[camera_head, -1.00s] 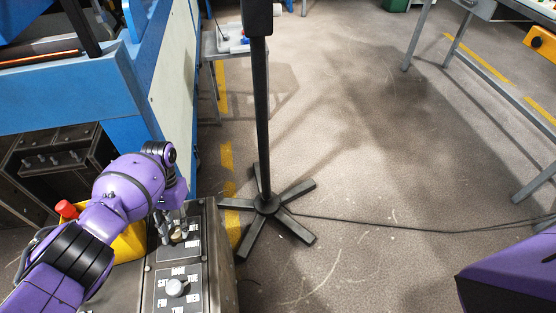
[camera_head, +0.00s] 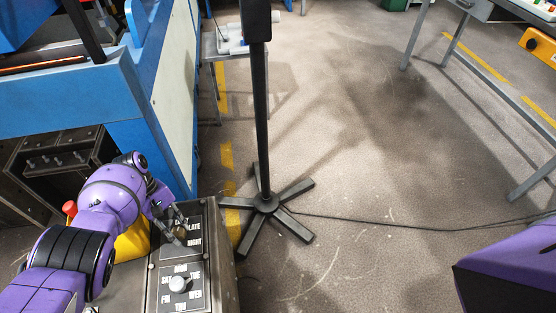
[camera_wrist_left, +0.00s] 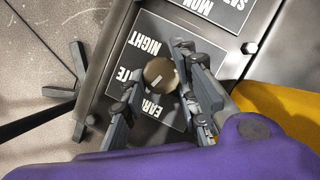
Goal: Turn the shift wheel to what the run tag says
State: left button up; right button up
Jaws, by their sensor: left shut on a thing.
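The shift wheel (camera_head: 180,233) is a small brass-coloured knob on a dark plate marked EARLY, LATE and NIGHT, on top of the metal console. My left gripper (camera_head: 173,225) is shut on it; in the left wrist view its two fingers (camera_wrist_left: 158,66) stand on either side of the shift wheel (camera_wrist_left: 159,73). A light pointer line shows on the knob's face; I cannot tell for sure which word it points to. The fingers hide part of EARLY and LATE. I see no run tag. My right gripper is not in view.
A day wheel (camera_head: 179,284) with a pale knob sits nearer on the same console (camera_head: 223,260). A black post (camera_head: 263,130) on a star foot stands beyond the console. Open floor lies to the right.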

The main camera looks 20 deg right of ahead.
pick_arm(q)
jog(key=shift+s+d+n, duration=0.1)
jog(key=shift+d+n, duration=0.25)
jog(key=shift+n, duration=0.05)
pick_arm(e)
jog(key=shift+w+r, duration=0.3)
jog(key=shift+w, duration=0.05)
pick_arm(q)
jog(key=shift+h, duration=0.3)
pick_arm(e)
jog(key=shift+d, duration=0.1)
pick_arm(q)
jog(key=o, duration=1)
jog(key=shift+a, duration=0.15)
